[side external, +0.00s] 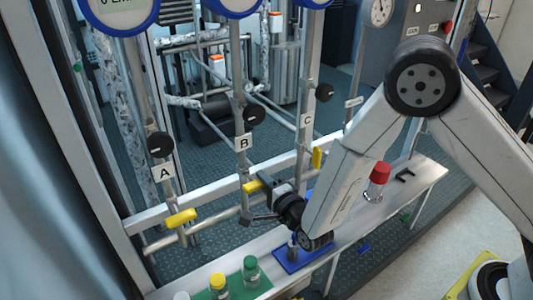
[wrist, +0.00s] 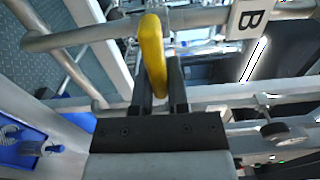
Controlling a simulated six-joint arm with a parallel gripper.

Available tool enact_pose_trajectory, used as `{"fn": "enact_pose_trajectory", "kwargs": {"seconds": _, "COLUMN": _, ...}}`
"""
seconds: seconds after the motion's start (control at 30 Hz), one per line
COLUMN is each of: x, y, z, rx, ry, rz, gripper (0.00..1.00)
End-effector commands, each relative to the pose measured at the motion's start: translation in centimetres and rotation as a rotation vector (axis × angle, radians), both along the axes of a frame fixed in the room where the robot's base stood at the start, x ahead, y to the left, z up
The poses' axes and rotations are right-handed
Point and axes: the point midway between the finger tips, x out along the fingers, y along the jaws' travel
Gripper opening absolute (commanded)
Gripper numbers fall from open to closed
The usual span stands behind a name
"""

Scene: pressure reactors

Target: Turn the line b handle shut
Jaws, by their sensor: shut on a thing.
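The yellow line B handle (side external: 252,186) sits low on the pipe under the B plate (side external: 243,142). In the side view it points across the upright pipe, with its right end hidden by my gripper. My gripper (side external: 264,187) is shut on this handle, reaching in from the right. In the wrist view the yellow handle (wrist: 153,55) stands between the two dark fingers (wrist: 160,90), with the B plate (wrist: 249,17) at upper right. The valve body behind it is mostly hidden.
The yellow line A handle (side external: 180,218) lies across its pipe at left. The yellow line C handle (side external: 317,158) stands along its pipe at right. Below, the ledge holds a blue tray (side external: 290,266), a green-capped bottle (side external: 250,270), a yellow-capped bottle (side external: 218,284) and a red-capped bottle (side external: 377,182).

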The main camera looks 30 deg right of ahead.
Motion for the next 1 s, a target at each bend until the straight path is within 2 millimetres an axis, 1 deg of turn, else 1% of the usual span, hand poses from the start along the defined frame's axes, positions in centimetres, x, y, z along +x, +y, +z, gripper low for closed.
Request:
{"fn": "enact_pose_trajectory", "kwargs": {"seconds": 0.1, "x": -0.1, "y": 0.1, "z": -0.1, "rx": 0.0, "ry": 0.004, "rz": 0.003, "gripper": 0.0}}
{"fn": "enact_pose_trajectory", "kwargs": {"seconds": 0.13, "x": -0.1, "y": 0.1, "z": -0.1, "rx": 0.0, "ry": 0.004, "rz": 0.003, "gripper": 0.22}}
{"fn": "enact_pose_trajectory", "kwargs": {"seconds": 0.17, "x": -0.1, "y": 0.1, "z": -0.1, "rx": 0.0, "ry": 0.004, "rz": 0.003, "gripper": 0.32}}
{"fn": "enact_pose_trajectory", "kwargs": {"seconds": 0.2, "x": -0.1, "y": 0.1, "z": -0.1, "rx": 0.0, "ry": 0.004, "rz": 0.003, "gripper": 0.45}}
{"fn": "enact_pose_trajectory", "kwargs": {"seconds": 0.23, "x": -0.1, "y": 0.1, "z": -0.1, "rx": 0.0, "ry": 0.004, "rz": 0.003, "gripper": 0.54}}
{"fn": "enact_pose_trajectory", "kwargs": {"seconds": 0.67, "x": -0.3, "y": 0.1, "z": 0.0, "rx": -0.001, "ry": 0.001, "rz": 0.002, "gripper": 0.54}}
{"fn": "enact_pose_trajectory", "kwargs": {"seconds": 0.87, "x": -1.7, "y": 0.1, "z": -0.1, "rx": -0.001, "ry": 0.003, "rz": 0.002, "gripper": 0.54}}
{"fn": "enact_pose_trajectory", "kwargs": {"seconds": 1.0, "x": -3.4, "y": 0.1, "z": -0.1, "rx": -0.001, "ry": 0.004, "rz": 0.004, "gripper": 0.54}}
